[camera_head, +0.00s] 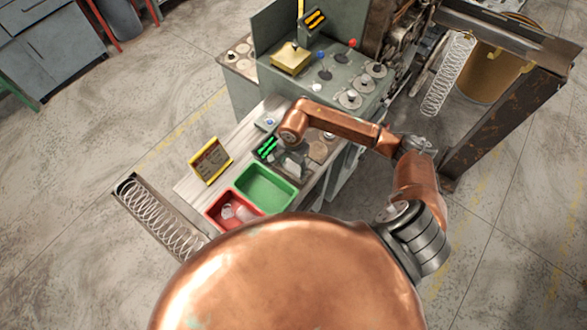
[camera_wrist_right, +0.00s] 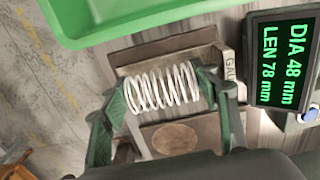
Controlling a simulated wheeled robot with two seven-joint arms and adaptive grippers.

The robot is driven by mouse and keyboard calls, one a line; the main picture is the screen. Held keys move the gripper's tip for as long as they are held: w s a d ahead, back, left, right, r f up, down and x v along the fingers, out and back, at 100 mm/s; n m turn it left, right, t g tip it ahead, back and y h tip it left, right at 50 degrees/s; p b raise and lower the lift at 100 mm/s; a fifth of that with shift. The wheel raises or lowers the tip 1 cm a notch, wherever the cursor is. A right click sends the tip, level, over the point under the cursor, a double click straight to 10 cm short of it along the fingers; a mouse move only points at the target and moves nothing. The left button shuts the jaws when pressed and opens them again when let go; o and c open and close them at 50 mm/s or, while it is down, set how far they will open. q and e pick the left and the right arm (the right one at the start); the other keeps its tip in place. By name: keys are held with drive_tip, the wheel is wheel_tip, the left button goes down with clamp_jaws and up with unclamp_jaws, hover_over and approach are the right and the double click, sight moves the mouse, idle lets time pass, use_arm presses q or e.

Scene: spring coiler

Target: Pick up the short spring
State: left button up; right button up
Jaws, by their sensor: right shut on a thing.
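The short spring (camera_wrist_right: 162,88) is a pale wire coil in the right wrist view, lying crosswise between the two green fingers of my right gripper (camera_wrist_right: 164,92). The fingers are shut on its two ends. It is over the gauge (camera_wrist_right: 185,42), a fixture with brown plates; I cannot tell whether it touches it. In the head view my right gripper (camera_head: 291,164) is small, over the bench beside the green tray (camera_head: 246,207), and the spring is hard to make out. My left gripper is not in view.
A display (camera_wrist_right: 285,65) reads DIA 48 mm, LEN 78 mm. A red tray (camera_head: 211,217) with pale pieces and a yellow-framed sign (camera_head: 210,160) stand on the bench. A long spring (camera_head: 160,225) lies in a trough at left; another (camera_head: 448,75) hangs at right. The coiler's control panel (camera_head: 335,92) stands behind.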

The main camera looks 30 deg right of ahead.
drive_tip(key=s+a+r+b, duration=0.4)
drive_tip(key=s+r, duration=0.8)
drive_tip(key=s, duration=0.1)
drive_tip(key=shift+s, duration=0.2)
